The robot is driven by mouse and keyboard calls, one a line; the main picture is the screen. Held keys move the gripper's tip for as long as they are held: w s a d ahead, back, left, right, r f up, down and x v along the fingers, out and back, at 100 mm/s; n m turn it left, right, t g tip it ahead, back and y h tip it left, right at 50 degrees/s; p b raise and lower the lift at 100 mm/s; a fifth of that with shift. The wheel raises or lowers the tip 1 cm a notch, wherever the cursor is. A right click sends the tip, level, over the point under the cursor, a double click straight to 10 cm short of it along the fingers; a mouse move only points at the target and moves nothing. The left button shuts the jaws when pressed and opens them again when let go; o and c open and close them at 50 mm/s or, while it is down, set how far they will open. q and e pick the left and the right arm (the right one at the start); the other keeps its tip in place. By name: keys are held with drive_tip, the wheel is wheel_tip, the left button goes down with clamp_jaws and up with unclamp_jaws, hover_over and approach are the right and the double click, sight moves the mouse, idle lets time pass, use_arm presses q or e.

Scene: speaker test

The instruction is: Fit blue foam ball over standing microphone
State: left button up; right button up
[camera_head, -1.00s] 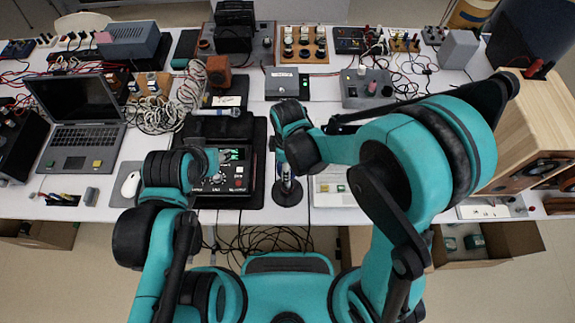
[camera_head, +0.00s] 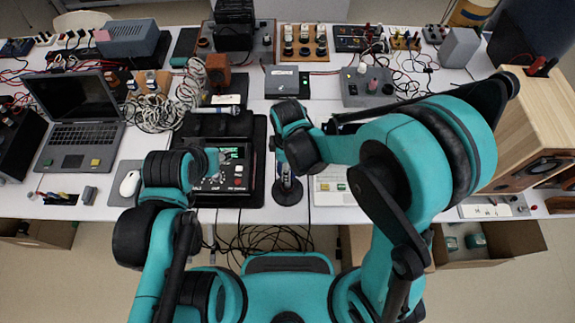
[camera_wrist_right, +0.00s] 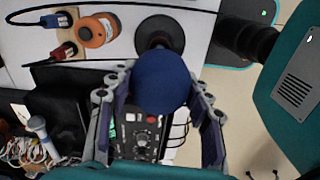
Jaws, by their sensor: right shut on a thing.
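The blue foam ball (camera_wrist_right: 162,82) sits between the fingers of my right gripper (camera_wrist_right: 160,92) in the right wrist view. The gripper is shut on it. The standing microphone shows by its round dark base (camera_wrist_right: 160,36) just beyond the ball; its upper part is hidden behind the ball. In the head view the stand base (camera_head: 287,192) is near the table's front edge, below my right gripper (camera_head: 279,152), and the ball is hidden there. I cannot tell whether the ball touches the microphone.
A black control unit (camera_head: 238,184) stands left of the stand. Another microphone (camera_head: 222,110) lies behind it. A laptop (camera_head: 76,135) and white mouse (camera_head: 130,183) are at left, a wooden speaker (camera_head: 530,130) at right. An orange round device (camera_wrist_right: 97,31) is near the stand.

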drive_tip(key=o, duration=0.9)
wheel_tip(320, 180, up, 12)
drive_tip(key=s+d+f+m+t+b, duration=0.1)
drive_tip(key=s+d+m+t+b, duration=0.1)
drive_tip(key=d+m, duration=0.6)
drive_tip(key=s+d+m+t+b, duration=0.3)
drive_tip(key=d+m+t+b, duration=0.1)
drive_tip(key=d+m, duration=0.4)
drive_tip(key=shift+d+f+m+t, duration=0.4)
drive_tip(key=shift+d+t, duration=0.2)
drive_tip(key=shift+d, duration=0.3)
